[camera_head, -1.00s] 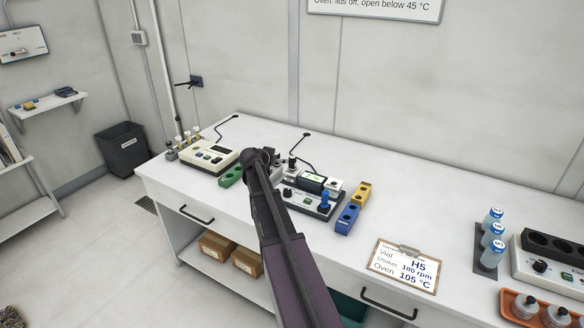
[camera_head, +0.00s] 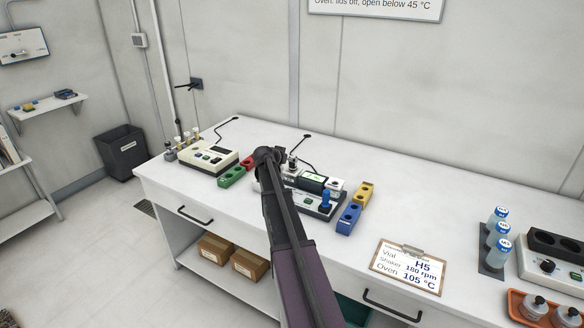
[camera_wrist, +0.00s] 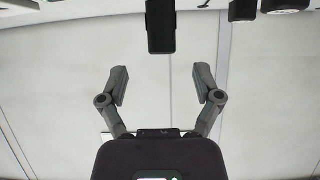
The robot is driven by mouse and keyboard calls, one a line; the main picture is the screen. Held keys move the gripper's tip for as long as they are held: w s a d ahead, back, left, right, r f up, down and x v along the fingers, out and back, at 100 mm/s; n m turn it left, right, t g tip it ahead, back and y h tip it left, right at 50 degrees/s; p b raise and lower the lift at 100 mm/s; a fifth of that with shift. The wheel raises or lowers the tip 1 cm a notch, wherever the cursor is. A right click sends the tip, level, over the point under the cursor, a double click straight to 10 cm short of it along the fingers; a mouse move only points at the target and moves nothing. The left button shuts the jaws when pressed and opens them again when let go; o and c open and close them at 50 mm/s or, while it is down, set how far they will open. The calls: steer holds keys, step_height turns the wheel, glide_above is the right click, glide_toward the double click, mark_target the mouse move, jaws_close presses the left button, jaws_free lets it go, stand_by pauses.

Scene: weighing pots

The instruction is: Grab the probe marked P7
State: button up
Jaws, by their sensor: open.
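No P7 mark is legible in either view, so I cannot tell which thing is that probe. In the wrist view a dark upright body (camera_wrist: 161,27) shows at the top middle, ahead of my gripper (camera_wrist: 161,84); I cannot tell what it is. My gripper is open, with nothing between its two fingers. In the head view my arm's end is over the bench beside the pale meter (camera_head: 322,184) with a green display, and it hides what lies behind it. Two thin dark cabled parts, one at the back left (camera_head: 236,119) and one at the back middle (camera_head: 306,137), carry no readable marks.
The white bench (camera_head: 400,215) bears a cream instrument (camera_head: 208,158), a green block (camera_head: 232,177), a red block (camera_head: 249,162), a blue block (camera_head: 348,218) and a yellow block (camera_head: 364,193). A clipboard (camera_head: 408,268) lies right of these. Blue-capped vials (camera_head: 498,231) stand farther right.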

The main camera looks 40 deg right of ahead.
mark_target(293, 167)
steer(key=shift+b+x, duration=1.2)
steer(key=shift+x, duration=1.45)
steer(key=shift+r, duration=0.1)
jaws_close()
